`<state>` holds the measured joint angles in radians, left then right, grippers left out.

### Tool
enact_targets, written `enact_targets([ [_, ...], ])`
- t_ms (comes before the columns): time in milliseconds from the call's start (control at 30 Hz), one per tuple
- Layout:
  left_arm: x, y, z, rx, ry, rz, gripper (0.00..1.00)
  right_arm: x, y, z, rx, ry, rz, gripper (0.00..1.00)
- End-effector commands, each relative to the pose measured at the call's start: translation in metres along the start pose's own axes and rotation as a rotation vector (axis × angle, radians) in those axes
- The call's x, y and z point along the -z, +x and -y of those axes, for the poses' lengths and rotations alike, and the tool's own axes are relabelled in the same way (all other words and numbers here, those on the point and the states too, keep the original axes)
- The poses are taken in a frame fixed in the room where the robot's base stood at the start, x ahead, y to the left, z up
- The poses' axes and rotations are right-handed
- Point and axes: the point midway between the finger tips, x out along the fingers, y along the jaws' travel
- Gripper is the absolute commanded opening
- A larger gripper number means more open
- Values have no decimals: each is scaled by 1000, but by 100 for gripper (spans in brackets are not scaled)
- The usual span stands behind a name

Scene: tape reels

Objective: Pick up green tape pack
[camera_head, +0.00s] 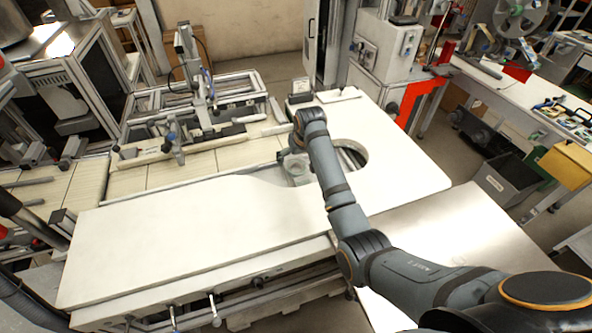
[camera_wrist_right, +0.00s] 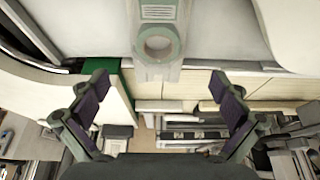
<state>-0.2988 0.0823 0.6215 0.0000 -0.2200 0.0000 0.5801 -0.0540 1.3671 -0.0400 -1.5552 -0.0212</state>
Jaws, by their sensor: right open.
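No item shows plainly as a green tape pack. In the right wrist view, a dark green patch (camera_wrist_right: 121,76) lies beside the left finger, partly hidden by it and a pale curved panel; I cannot tell whether it is the pack. A grey fixture with a pale green ring (camera_wrist_right: 158,43) stands ahead of the jaws, apart from them. It also shows in the head view (camera_head: 296,166) near the round cut-out. My right gripper (camera_wrist_right: 160,95) is open, with nothing between its fingers. In the head view the arm's wrist end hides its fingers. My left gripper is not clearly visible.
A large white worktop (camera_head: 190,235) spans the middle and front, mostly bare. A metal frame with an upright mechanism (camera_head: 192,75) stands behind. Red-framed equipment (camera_head: 408,102) is to the right.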

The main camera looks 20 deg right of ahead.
Motion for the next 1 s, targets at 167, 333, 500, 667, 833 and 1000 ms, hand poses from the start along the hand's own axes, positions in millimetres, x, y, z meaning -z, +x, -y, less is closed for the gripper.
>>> enact_targets([
  [167,2,-5,0,0,0,-3,0,0,26,0,0,0,2,100],
  [333,1,-5,-1,-1,0,-1,0,0,33,0,0,0,-1,100],
  [500,1,-15,-2,-4,-2,1,0,0,50,-3,-1,0,4,100],
  [667,-1,-15,-2,-4,-1,3,0,-1,76,-4,0,0,2,100],
  [833,-1,-15,-2,-4,-1,4,0,-1,84,-4,0,0,-1,100],
  [1000,-1,-15,-2,-4,-1,4,0,-1,84,-3,0,0,-1,100],
])
